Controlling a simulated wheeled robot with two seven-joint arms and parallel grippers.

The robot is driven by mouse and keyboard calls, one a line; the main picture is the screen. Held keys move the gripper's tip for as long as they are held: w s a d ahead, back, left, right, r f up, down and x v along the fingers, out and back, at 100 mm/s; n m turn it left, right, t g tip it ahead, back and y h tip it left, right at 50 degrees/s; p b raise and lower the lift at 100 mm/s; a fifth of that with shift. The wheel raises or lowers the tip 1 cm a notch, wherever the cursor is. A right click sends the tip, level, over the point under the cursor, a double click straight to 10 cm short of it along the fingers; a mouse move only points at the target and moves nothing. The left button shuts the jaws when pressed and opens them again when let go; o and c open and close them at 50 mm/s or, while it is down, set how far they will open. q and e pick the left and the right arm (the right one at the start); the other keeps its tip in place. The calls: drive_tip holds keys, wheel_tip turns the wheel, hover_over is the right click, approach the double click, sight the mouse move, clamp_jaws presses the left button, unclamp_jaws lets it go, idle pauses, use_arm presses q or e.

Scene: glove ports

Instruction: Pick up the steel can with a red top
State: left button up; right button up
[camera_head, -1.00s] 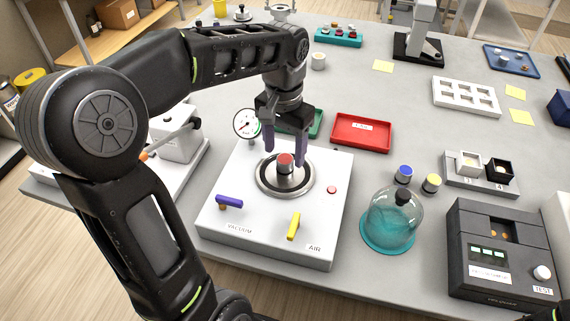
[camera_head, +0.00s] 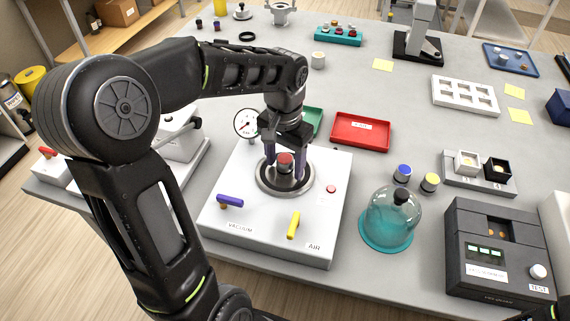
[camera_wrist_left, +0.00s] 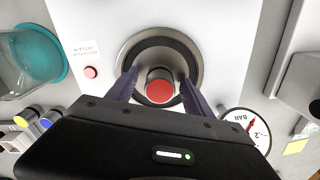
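The steel can with a red top (camera_head: 285,160) stands upright at the centre of the round dark plate (camera_head: 263,187) on the white vacuum station (camera_head: 265,235). My left gripper (camera_head: 285,176) points down over the plate with its purple fingers on either side of the can. The left wrist view shows the can's red top (camera_wrist_left: 160,91) between the fingers of the left gripper (camera_wrist_left: 160,76), with a gap on both sides. The left gripper is open.
A gauge (camera_head: 247,123) stands close behind the station. A purple lever (camera_head: 230,201) and yellow lever (camera_head: 293,225) stick up at its front. A teal-based glass dome (camera_head: 389,220), blue-topped can (camera_head: 402,174) and yellow-topped can (camera_head: 429,183) stand to the right. A red tray (camera_head: 361,132) lies behind.

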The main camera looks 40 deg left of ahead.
sight(285, 158)
use_arm(q)
clamp_jaws()
idle(0.4)
wheel_tip(285, 158, up, 10)
drive_tip(key=shift+r+b, duration=0.1)
drive_tip(key=shift+b, duration=0.5)
idle(0.6)
